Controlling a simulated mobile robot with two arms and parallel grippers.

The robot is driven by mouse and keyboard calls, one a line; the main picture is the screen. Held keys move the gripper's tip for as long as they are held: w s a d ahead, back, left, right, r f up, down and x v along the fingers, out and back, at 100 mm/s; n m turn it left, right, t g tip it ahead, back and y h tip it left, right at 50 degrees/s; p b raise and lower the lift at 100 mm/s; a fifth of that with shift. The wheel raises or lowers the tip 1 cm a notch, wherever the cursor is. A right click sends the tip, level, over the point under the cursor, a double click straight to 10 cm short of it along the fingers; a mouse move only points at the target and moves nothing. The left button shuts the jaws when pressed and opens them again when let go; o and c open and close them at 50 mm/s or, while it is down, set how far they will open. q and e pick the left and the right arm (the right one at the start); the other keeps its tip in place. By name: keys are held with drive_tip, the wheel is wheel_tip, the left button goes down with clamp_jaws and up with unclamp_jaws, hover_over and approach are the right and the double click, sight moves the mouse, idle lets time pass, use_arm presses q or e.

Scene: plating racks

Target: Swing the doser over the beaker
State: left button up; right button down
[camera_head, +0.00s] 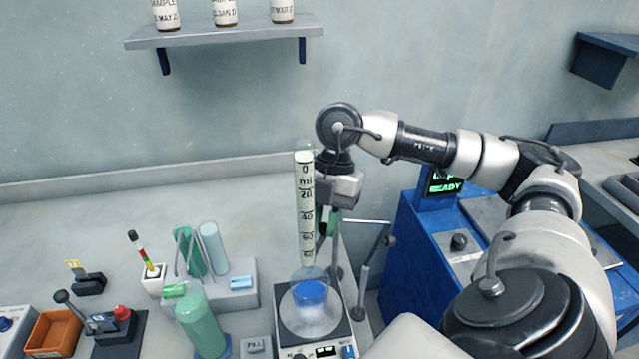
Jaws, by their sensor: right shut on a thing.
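A tall clear graduated tube (305,225), which looks like the doser, stands upright above a balance (341,329). A round clear vessel with blue in it (310,293), probably the beaker, is on the balance pan under the tube's lower end. My right gripper (329,222) points down just right of and behind the tube. It is shut on a slim green part, perhaps the doser's grip; its fingertips are partly hidden. A thin horizontal rod (362,221) runs from there to a jointed post (372,258). My left gripper is out of view.
Left of the balance are a rack with tubes (240,292), a green cylinder (201,322), a small white holder (153,280) and a lever box (118,325). A blue machine (420,250) stands right, behind my arm. A wall shelf (225,36) holds bottles.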

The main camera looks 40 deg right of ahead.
drive_tip(key=c, duration=1)
unclamp_jaws()
drive_tip(key=v, duration=1.1)
drive_tip(key=shift+d+f, duration=0.1)
